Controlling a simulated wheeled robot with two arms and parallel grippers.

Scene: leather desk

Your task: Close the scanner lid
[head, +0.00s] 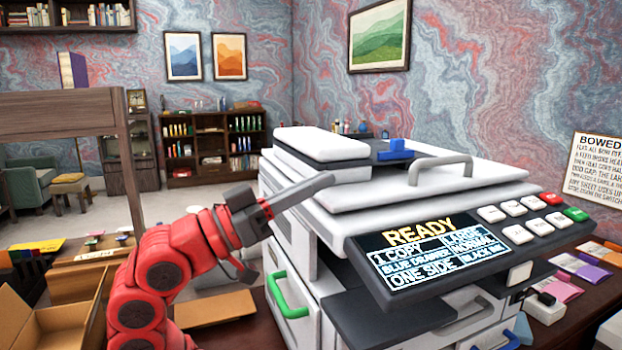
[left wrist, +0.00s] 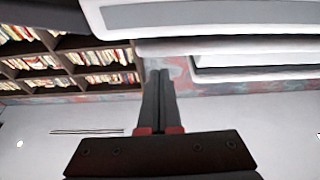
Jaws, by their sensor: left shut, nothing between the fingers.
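The scanner lid (head: 400,183) is the wide pale cover with a grey bar handle (head: 441,166), on top of the white copier (head: 300,245). It looks low and roughly level over the body; I cannot tell whether it is fully down. My left gripper (head: 333,178) reaches in from the left, its fingers shut and empty, with the tips at the lid's left edge. Contact is unclear. In the left wrist view, the shut fingers (left wrist: 159,74) point towards pale copier panels at the top. My right gripper is out of view.
The copier's control panel (head: 440,250) reads READY, with several buttons at its right. A blue object (head: 397,149) is on the copier's top. An open cardboard box (head: 45,318) stands at the lower left. Colourful packets (head: 580,268) lie on the desk at the right.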

